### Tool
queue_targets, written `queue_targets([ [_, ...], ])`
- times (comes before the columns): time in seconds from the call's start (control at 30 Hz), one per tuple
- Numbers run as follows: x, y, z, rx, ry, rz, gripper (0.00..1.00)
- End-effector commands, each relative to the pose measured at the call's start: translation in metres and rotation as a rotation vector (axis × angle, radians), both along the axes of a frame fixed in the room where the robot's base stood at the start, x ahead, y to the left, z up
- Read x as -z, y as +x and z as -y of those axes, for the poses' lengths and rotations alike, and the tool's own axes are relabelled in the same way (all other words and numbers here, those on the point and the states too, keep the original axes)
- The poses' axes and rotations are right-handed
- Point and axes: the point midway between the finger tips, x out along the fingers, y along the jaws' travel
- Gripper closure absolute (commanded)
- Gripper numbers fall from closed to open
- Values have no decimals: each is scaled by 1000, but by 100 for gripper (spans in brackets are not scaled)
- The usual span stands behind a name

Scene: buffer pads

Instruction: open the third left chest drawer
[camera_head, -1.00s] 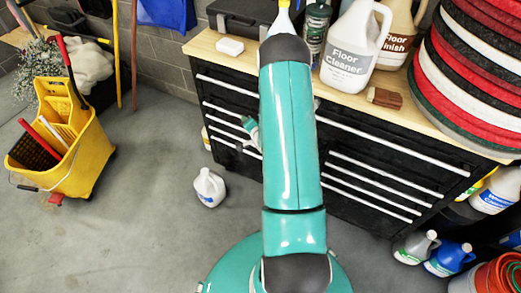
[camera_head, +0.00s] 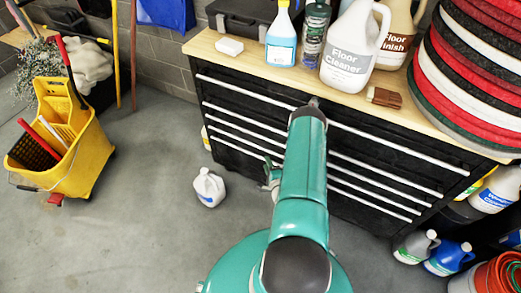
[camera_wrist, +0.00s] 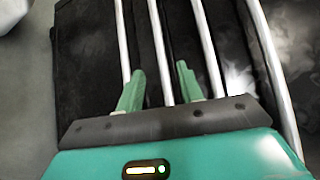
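The black chest has white bar handles in a left and a right column, and its drawers look shut. The third left drawer's handle (camera_head: 236,132) runs behind my arm in the head view. In the wrist view, several handle bars run nearly upright, and the third left handle (camera_wrist: 156,35) passes between my fingers. My gripper (camera_wrist: 160,69) is open, with one green finger on each side of this bar. I cannot tell whether the fingers touch it. In the head view my gripper (camera_head: 271,172) is in front of the left drawers, partly hidden by my arm.
The wooden top (camera_head: 225,62) holds a blue spray bottle (camera_head: 281,42), floor cleaner (camera_head: 350,50) and stacked pads (camera_head: 475,75). A yellow mop bucket (camera_head: 70,155) stands at left.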

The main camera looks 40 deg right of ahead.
Motion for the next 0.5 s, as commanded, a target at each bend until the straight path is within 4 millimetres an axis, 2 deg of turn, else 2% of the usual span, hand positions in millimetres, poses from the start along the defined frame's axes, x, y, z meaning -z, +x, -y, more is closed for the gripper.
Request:
queue_targets([
  [0.3, 8, 58, 27, -2, -3, 1, 63],
  [0.5, 13, 85, 39, -1, -3, -1, 63],
])
